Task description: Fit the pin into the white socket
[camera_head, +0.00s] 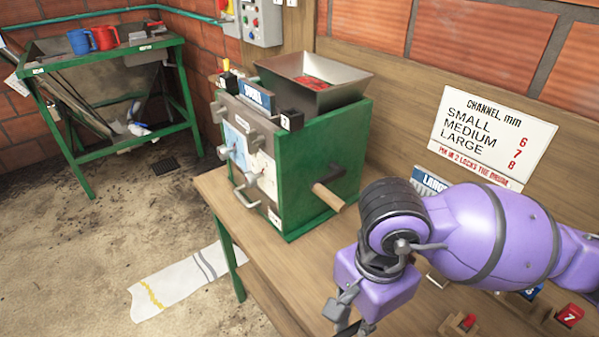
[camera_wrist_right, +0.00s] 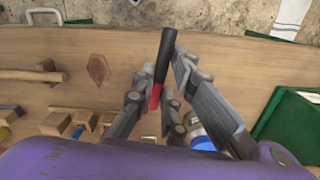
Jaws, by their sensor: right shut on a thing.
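My right gripper (camera_head: 347,318) is at the bottom of the head view, over the bench and in front of the green machine. In the right wrist view its fingers (camera_wrist_right: 160,82) are closed on a pin (camera_wrist_right: 164,58) with a black shaft and a red end, which stands up between them. In the head view only a dark bit of the pin shows at the bottom edge. I cannot tell which is the white socket. My left gripper is out of view.
A wooden handle (camera_head: 328,197) sticks out of the machine's side. Wooden blocks, one with a red piece (camera_head: 468,321), and a red "7" block (camera_head: 569,315) lie at the bench's right. A white cloth (camera_head: 178,282) lies on the floor. Bench between machine and gripper is clear.

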